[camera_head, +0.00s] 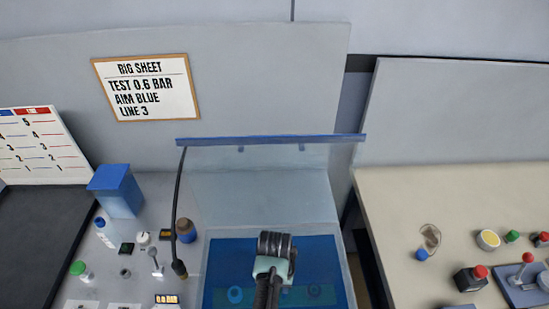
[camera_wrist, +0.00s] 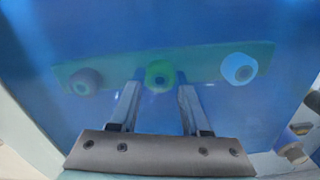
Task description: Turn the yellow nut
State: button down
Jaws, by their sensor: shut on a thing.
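In the wrist view, three round nuts sit in a row on a teal bar (camera_wrist: 210,62), all seen through a blue tint. The middle nut (camera_wrist: 160,77) looks yellow-green and matches the yellow nut best. The left nut (camera_wrist: 85,82) looks dark purple and the right nut (camera_wrist: 239,68) light blue. My gripper (camera_wrist: 161,80) reaches down with one finger on each side of the middle nut and is shut on it. In the head view, my gripper hides the middle nut.
The nuts lie in a blue-filled tank (camera_head: 347,275) with a clear raised screen (camera_head: 262,190) behind. A dark hose (camera_head: 174,210) hangs at the left, near several knobs and a blue box (camera_head: 117,190). A beige bench (camera_head: 440,205) with buttons stands at the right.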

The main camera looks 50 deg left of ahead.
jog(key=shift+r+m, duration=0.1)
jog(key=shift+m, duration=0.4)
jog(key=shift+c, duration=1.9)
grip_release()
notch_tip(320, 180, up, 13)
jog(key=b, duration=0.1)
